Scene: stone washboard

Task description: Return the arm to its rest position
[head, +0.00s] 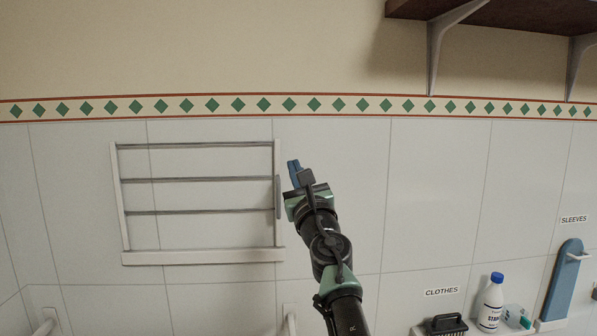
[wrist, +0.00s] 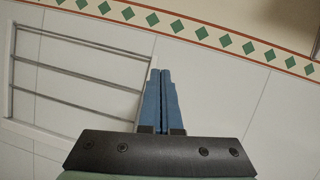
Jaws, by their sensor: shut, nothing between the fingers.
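My gripper (head: 292,167) is raised in front of the tiled wall, just right of the wall-mounted drying rack (head: 198,257) in the head view. Its blue fingers point up and slightly left. In the wrist view my gripper (wrist: 161,74) shows its two blue fingers side by side, shut and with nothing held. The rack (wrist: 80,41) is to the left of the fingers there. My arm reaches up from the bottom of the head view. I cannot tell the exact gap between the fingers and the wall.
A dark shelf (head: 500,14) on brackets (head: 436,50) is at the upper right. At the lower right are a white bottle with a blue cap (head: 491,303), a dark brush (head: 445,326) under a CLOTHES label (head: 441,292), and a blue sleeve board (head: 562,285). The wall right of my gripper is clear.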

